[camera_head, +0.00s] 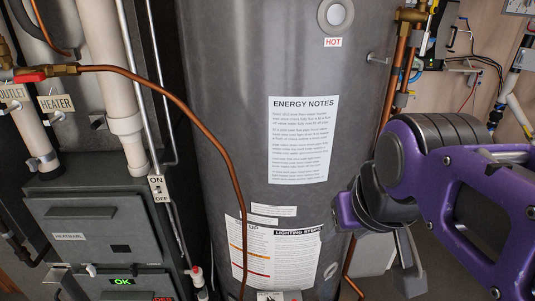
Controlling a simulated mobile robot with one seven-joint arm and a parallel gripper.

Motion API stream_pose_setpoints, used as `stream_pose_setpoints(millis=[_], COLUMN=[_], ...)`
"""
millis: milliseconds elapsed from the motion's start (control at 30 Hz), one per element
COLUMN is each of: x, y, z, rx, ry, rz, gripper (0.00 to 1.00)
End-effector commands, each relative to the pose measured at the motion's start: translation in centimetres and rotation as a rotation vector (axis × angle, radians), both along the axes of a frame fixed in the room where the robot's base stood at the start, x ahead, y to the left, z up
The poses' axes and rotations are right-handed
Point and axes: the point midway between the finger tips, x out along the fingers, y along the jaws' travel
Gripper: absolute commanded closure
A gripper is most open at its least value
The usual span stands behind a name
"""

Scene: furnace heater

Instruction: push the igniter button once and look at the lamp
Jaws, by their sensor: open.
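The tall grey tank (230,120) fills the middle of the view. Its lighting-steps label (275,255) is on the lower front. A small pale box (279,296) at the tank's foot is cut off by the bottom edge. I cannot make out the igniter button or the lamp for certain. A small red-and-white part (196,272) stands left of the tank's foot. My purple arm is at the right, and my gripper (408,265) shows only in part as a grey finger pointing down. It is open and touches nothing that I can see, right of the tank.
A grey heater cabinet (100,215) with a green OK display (123,281) stands at the left. An ON/OFF switch (158,188) is beside it. A copper pipe (205,120) curves down before the tank. More pipes and wires (405,60) are at the upper right.

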Motion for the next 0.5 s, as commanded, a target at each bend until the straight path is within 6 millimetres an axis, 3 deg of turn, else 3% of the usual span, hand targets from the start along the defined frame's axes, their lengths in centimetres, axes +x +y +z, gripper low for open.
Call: stream_pose_setpoints(millis=[100, 400, 500], x=[0.00, 0.00, 0.00], y=[0.01, 0.00, 0.00], z=[0.00, 0.00, 0.00], rx=[0.000, 0.000, 0.000], ry=[0.000, 0.000, 0.000], rz=[0.000, 0.000, 0.000], gripper=[0.49, 1.00, 1.00])
